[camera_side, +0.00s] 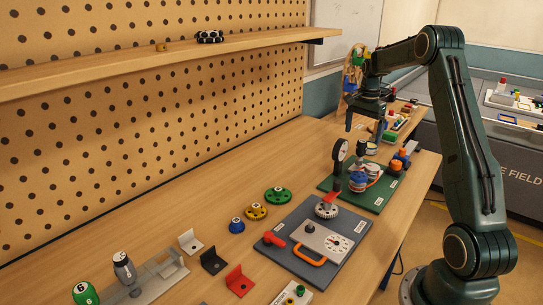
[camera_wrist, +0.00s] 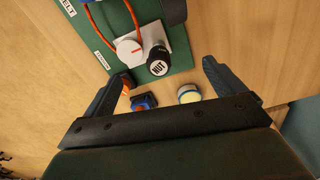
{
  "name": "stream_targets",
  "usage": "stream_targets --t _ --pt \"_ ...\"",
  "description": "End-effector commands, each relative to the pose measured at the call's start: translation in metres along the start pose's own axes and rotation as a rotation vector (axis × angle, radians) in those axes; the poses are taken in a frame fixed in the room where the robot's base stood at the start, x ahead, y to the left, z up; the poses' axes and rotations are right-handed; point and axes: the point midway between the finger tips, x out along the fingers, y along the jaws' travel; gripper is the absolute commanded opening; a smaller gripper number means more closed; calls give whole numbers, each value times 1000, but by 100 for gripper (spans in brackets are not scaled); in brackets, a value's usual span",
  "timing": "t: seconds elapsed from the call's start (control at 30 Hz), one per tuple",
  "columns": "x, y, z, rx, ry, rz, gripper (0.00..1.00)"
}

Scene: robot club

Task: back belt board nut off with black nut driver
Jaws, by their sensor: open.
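In the wrist view a black cylinder marked NUT (camera_wrist: 158,62), which looks like the black nut driver seen end-on, stands on a pale plate on the green belt board (camera_wrist: 92,20). An orange belt loops beside it around a white disc (camera_wrist: 129,50). The nut itself is not visible. My gripper (camera_wrist: 167,69) is open and empty, its fingers spread on either side of the driver in this view. In the side view my gripper (camera_side: 365,127) points down above the far part of the green belt board (camera_side: 379,198). I cannot tell the exact height above the driver.
A blue and orange part (camera_wrist: 143,102) and a pale yellow-topped round part (camera_wrist: 189,94) lie close by. A grey board (camera_side: 283,254) with a red handle, and coloured gears, lie nearer the camera. A shelf (camera_side: 160,62) runs along the pegboard.

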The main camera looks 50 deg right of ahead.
Motion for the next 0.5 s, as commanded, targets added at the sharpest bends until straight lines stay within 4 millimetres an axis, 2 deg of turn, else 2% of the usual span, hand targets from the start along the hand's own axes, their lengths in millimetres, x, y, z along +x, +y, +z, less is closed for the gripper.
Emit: stream_targets --t 0.27,0.5 --pt "-38 -1 0 0 3 -4 95" --pt "-80 0 0 0 3 -4 95"
